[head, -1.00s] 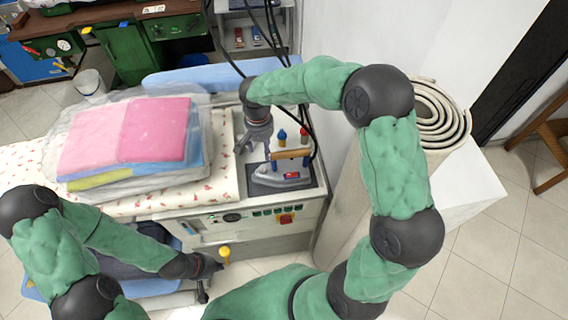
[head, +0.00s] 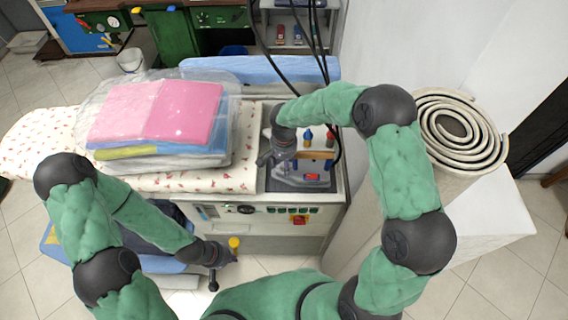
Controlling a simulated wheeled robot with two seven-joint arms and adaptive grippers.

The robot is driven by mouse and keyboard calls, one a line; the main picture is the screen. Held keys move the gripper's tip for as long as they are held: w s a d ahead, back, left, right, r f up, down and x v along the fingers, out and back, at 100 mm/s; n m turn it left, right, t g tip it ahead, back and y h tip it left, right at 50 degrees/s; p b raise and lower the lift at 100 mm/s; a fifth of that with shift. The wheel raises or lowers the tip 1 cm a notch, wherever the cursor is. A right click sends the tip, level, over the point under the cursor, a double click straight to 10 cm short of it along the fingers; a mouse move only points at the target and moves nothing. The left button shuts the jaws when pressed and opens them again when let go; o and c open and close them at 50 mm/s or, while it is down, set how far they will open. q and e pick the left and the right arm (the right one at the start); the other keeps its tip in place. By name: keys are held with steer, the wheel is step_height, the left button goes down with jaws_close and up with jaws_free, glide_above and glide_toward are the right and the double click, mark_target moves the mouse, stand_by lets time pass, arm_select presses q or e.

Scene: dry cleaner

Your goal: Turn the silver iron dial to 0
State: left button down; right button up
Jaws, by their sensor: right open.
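The silver iron (head: 300,178) sits on the right end of the ironing table, with a wooden handle (head: 316,155) and a small red patch on its body. I cannot make out its dial or any number. My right gripper (head: 268,160) is open and points down beside the iron, over its left part, hiding some of it. I cannot tell if they touch. My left gripper (head: 222,264) is low in front of the table, near a yellow knob (head: 234,242); its fingers are too unclear to read.
A wrapped stack of pink, blue and yellow cloth (head: 160,118) lies on the flowered table cover (head: 40,142). Blue and red-topped bottles (head: 307,136) stand behind the iron. Black cables hang down there. A rolled mat (head: 455,130) stands at right.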

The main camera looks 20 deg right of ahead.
steer(key=shift+f, duration=0.25)
jaws_close()
steer(key=shift+n, duration=0.4)
stand_by(0.4)
steer(key=shift+n, duration=2.5)
